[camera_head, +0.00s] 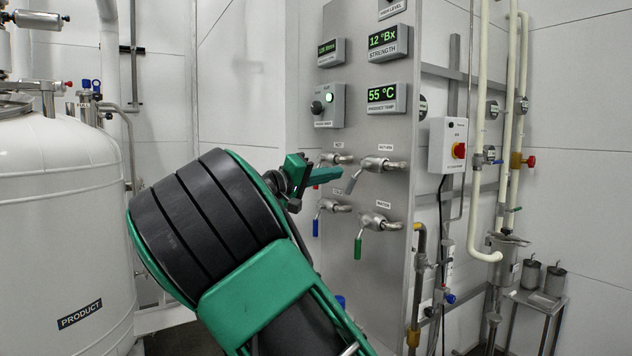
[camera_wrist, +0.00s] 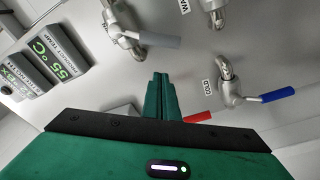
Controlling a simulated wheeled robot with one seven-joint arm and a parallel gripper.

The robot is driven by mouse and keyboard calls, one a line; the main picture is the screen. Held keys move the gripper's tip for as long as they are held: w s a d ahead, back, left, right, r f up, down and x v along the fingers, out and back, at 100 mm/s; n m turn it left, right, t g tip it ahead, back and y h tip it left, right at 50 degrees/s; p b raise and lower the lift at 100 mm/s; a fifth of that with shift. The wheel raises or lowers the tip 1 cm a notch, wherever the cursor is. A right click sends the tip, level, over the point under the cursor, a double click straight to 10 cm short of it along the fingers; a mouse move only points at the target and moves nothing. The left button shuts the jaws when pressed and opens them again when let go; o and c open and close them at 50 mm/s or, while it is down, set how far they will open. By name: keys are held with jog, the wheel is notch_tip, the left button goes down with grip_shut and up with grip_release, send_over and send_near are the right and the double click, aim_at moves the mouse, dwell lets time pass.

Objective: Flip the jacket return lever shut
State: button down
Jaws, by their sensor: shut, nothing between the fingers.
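A grey-handled lever (camera_head: 354,181) is on the upper right valve (camera_head: 378,164) of the steel panel; it slants down and left. The small label above this valve looks like "RETURN", but is hard to read. In the wrist view the grey lever (camera_wrist: 158,41) points right from its valve (camera_wrist: 124,32), just beyond my fingertips. My gripper (camera_head: 338,174) is shut and empty, its green fingers pointing right toward the grey lever. In the wrist view the gripper (camera_wrist: 160,76) shows closed fingers, apart from the lever. Whether they touch cannot be told from the head view.
A red lever (camera_wrist: 197,117) lies close beside my fingers. A blue lever (camera_head: 316,226) on the COLD valve and a green lever (camera_head: 358,247) hang below. Displays, including 55 °C (camera_head: 385,96), sit above. A white tank (camera_head: 60,220) stands left. A red-knob switch box (camera_head: 449,146) is right.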

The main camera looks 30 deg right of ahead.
aim_at(356, 178)
jog(key=s+f, duration=0.2)
jog(key=s, duration=0.1)
jog(key=shift+s, duration=0.15)
jog(key=shift+s+d+f, duration=0.1)
dwell(0.5)
